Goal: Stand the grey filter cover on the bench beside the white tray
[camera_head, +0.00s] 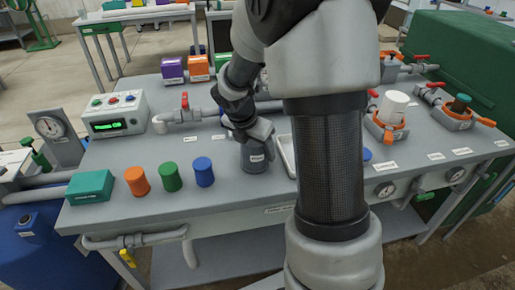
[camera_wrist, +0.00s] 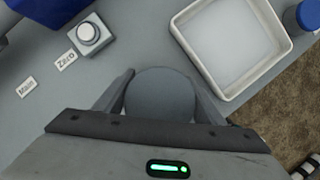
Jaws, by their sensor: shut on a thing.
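The grey filter cover (camera_head: 257,160) is an upright grey cylinder with a small label, at the middle of the bench (camera_head: 235,195). It is at or just above the bench top; I cannot tell whether it touches. My gripper (camera_head: 256,138) is shut on it from above. In the wrist view the cover's round top (camera_wrist: 160,92) sits between the two fingers of my gripper (camera_wrist: 163,82). The white tray (camera_head: 284,148) is just right of the cover, partly hidden behind my arm. In the wrist view the tray (camera_wrist: 205,72) is empty, with a gap between it and the cover.
Orange (camera_head: 137,180), green (camera_head: 171,176) and blue (camera_head: 204,171) cylinders stand left of the cover, beside a teal box (camera_head: 90,187). A blue-lidded jar (camera_wrist: 306,16) stands by the tray. Filter housings with orange rings (camera_head: 385,128) are at right.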

